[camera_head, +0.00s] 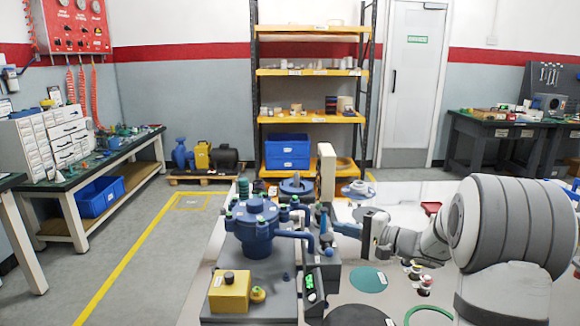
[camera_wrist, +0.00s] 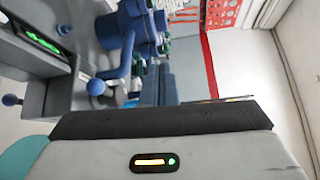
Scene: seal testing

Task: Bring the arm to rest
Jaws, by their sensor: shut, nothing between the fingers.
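My arm reaches in from the right in the head view, its gripper (camera_head: 338,227) pointing left above the worktable. The blue fingers are together and empty. In the wrist view the gripper (camera_wrist: 165,76) shows as two blue fingers side by side beyond the dark edge of its housing. The fingers are close to the right side of a blue seal-test rig (camera_head: 256,222), with its pipe and green-capped bolts. I cannot tell the exact gap between them.
A yellow box (camera_head: 229,292) and a control unit with a green display (camera_head: 311,283) stand at the rig's front. A green disc (camera_head: 368,279) and small red-topped parts (camera_head: 425,282) lie right. A pale upright post (camera_head: 326,172) stands behind the gripper. Open floor (camera_head: 110,240) lies left.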

